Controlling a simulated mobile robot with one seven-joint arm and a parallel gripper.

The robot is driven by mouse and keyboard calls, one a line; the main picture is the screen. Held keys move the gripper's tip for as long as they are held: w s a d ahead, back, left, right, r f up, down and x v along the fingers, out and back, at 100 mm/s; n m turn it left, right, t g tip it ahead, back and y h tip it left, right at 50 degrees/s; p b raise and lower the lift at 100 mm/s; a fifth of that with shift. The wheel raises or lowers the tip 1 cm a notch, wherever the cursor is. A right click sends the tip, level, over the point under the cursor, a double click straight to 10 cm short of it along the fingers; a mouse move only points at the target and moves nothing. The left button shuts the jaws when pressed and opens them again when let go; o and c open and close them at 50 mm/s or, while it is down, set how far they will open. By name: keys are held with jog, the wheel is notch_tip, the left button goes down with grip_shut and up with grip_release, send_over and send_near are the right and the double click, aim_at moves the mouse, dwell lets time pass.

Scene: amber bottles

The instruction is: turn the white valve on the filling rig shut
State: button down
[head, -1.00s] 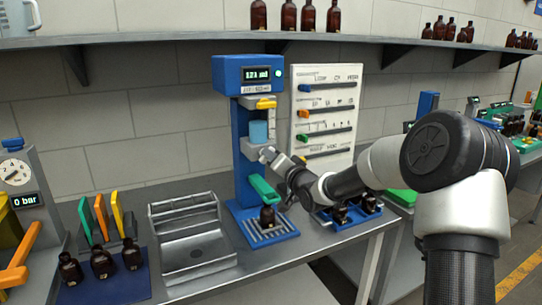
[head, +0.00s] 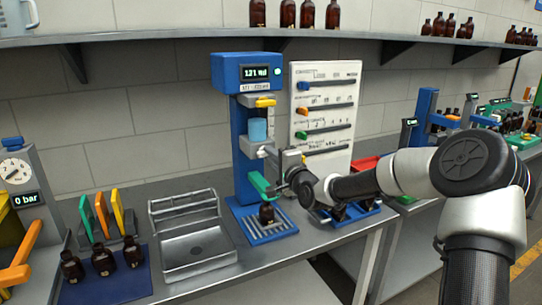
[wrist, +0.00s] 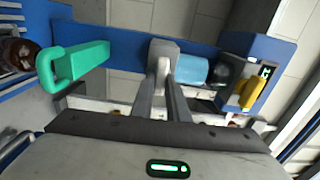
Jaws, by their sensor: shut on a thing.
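The blue filling rig (head: 243,135) stands on the bench with a light blue vessel (head: 258,130), a yellow lever (head: 265,103) and a green spout-like part (head: 261,185). My gripper (head: 279,155) is at the rig's right side, below the vessel. In the wrist view, my gripper (wrist: 165,82) has both fingers closed on the white valve (wrist: 164,49), between the green part (wrist: 85,58) and the vessel (wrist: 193,70). An amber bottle (head: 267,214) stands upright under the green part.
A white panel with coloured sliders (head: 325,110) stands close behind my arm. A metal stand (head: 200,250) and several bottles on a blue mat (head: 135,283) are to the left. A shelf (head: 180,38) runs overhead.

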jog(key=shift+m, duration=0.3)
jog(key=c, duration=1.7)
grip_release()
jog(key=shift+s+d, duration=0.1)
jog(key=shift+s, duration=0.05)
jog(key=v, duration=1.7)
jog(key=shift+s, duration=0.1)
jog(key=shift+f, duration=0.1)
